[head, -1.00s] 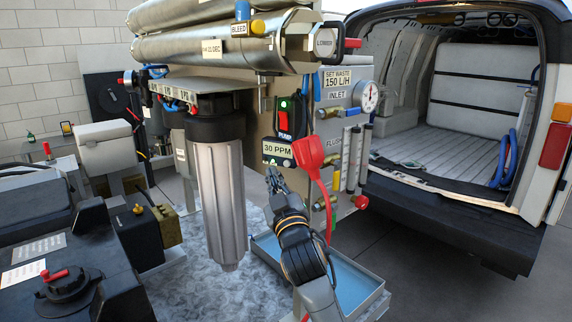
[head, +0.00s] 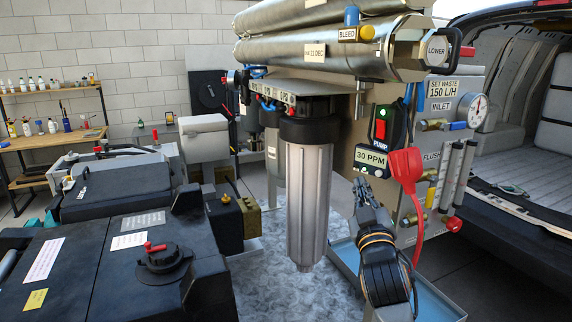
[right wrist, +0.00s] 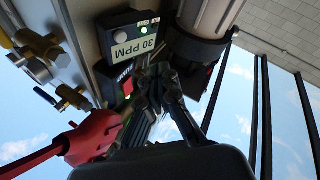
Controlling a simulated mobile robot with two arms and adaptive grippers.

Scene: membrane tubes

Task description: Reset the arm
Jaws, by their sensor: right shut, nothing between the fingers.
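My right gripper (head: 362,190) is shut and empty in front of the membrane unit, just below the 30 PPM meter (head: 371,160). In the right wrist view its fingers (right wrist: 160,85) are together, beside the meter (right wrist: 134,45). The red pump switch (head: 380,128) is above the meter. A red funnel-shaped piece (head: 406,165) with a red hose is just right of the gripper; it also shows in the right wrist view (right wrist: 92,138). My left gripper is not in view.
A grey filter housing (head: 308,200) hangs left of my right arm. Metal membrane tubes (head: 325,50) lie above it. A blue-lined tray (head: 425,295) is below. Brass valves and flow tubes (head: 452,175) are to the right. A black tank (head: 170,255) stands at the left, and an open van (head: 540,220) at the right.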

